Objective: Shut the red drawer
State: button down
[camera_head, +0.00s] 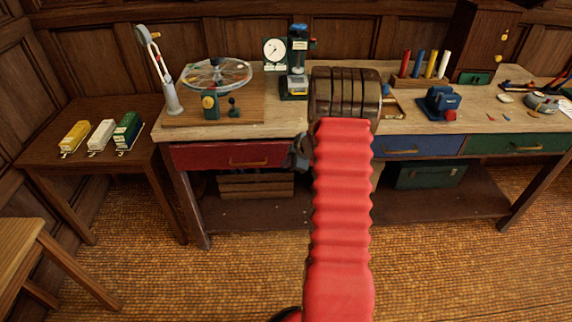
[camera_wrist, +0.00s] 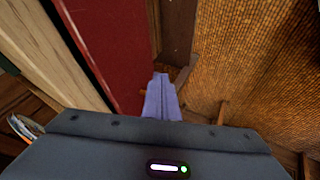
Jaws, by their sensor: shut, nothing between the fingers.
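The red drawer (camera_head: 207,156) is at the left end of the long workbench, under its top, with a brass handle (camera_head: 248,162). In the head view its front looks nearly in line with the bench, but I cannot tell how far it stands out. My gripper (camera_head: 298,153) is a dark shape at the drawer's right end, partly hidden by my red arm. In the wrist view the red front (camera_wrist: 112,45) runs beside the pale bench edge. My gripper's fingers (camera_wrist: 162,80) are together and empty, close to the red front; contact is unclear.
The blue drawer (camera_head: 420,146) and green drawer (camera_head: 515,143) are to the right. A wooden crate (camera_head: 255,186) stands on the lower shelf. A side table (camera_head: 75,152) with toy train cars stands at left.

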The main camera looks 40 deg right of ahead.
jog(key=v, duration=0.8)
jog(key=shift+s+r, duration=0.2)
jog(key=shift+s, duration=0.05)
jog(key=w+a+r+m+t+h, duration=0.1)
jog(key=w+a+r+h, duration=0.15)
jog(key=r, duration=0.55)
jog(key=w+a+r+m+t+h, duration=0.1)
jog(key=w+a+r+m+h, duration=0.15)
jog(key=r, duration=0.55)
jog(key=s+a+r+m+h, duration=0.1)
jog(key=s+a+r+m, duration=0.25)
jog(key=a+r, duration=0.5)
jog(key=s+a+f+m+g+y, duration=0.1)
jog(key=s+a+g+y, duration=0.1)
jog(key=s+a, duration=1)
jog(key=s+a+f+m+g+y, duration=0.1)
jog(key=s+a+y, duration=0.3)
jog(key=s+a, duration=0.8)
jog(key=a, duration=0.3)
jog(key=shift+s+a+f+g, duration=0.2)
jog(key=shift+f+g, duration=0.1)
jog(key=shift+g, duration=0.1)
jog(key=shift+s, duration=0.1)
